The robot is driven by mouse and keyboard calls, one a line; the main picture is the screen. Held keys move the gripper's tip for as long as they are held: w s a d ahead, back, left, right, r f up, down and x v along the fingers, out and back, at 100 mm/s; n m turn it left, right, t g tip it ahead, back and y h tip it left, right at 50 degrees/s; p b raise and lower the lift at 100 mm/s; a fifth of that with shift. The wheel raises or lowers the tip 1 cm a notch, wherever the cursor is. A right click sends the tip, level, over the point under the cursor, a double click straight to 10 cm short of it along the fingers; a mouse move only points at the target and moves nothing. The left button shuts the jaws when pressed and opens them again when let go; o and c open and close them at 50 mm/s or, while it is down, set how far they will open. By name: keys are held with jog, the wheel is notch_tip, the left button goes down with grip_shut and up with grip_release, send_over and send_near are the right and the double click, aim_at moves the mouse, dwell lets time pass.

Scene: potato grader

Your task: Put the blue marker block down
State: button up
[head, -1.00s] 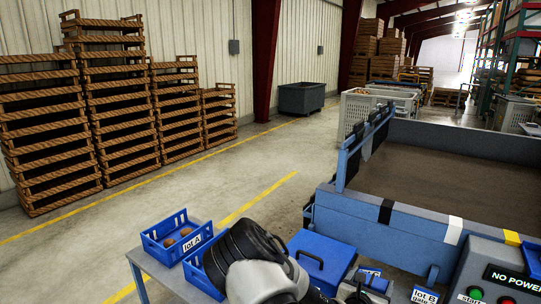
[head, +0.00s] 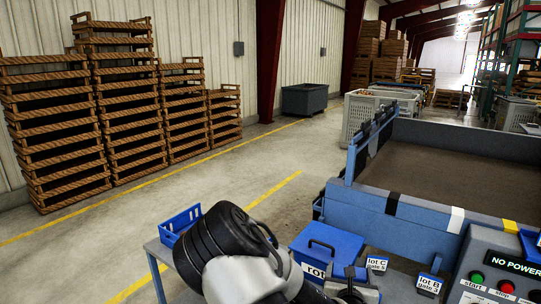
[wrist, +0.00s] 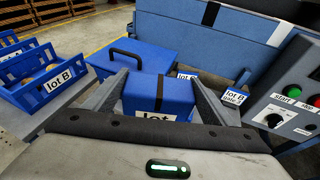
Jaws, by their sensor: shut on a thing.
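In the wrist view my gripper (wrist: 158,80) is shut on a blue block (wrist: 172,92) with a black stripe and a white label partly reading "lot". One finger is on each side of it. The block is held in front of the blue lidded box (wrist: 150,62) with a black handle. I cannot tell whether its underside touches anything. In the head view my gripper (head: 347,284) is low at the bottom edge, right of the same lidded box (head: 325,247), and the block cannot be made out there.
Blue crates (wrist: 52,82) with potatoes stand at the left. Cards reading "lot C gate 5" (head: 376,263) and "lot B gate 3" (head: 428,284) stand to the right, near the control panel (head: 495,285) with buttons. The grader's blue side wall (head: 400,213) rises behind.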

jog(key=s+a+r+n+y, duration=0.3)
jog(key=s+a+r+y, duration=0.15)
jog(key=a, duration=0.45)
notch_tip(320, 180, up, 15)
jog(key=p, duration=1.5)
jog(key=shift+d+f+t, duration=0.15)
jog(key=shift+f+t, duration=0.05)
jog(key=shift+t, duration=0.1)
jog(key=shift+s+h, duration=0.1)
jog(key=shift+h, duration=0.15)
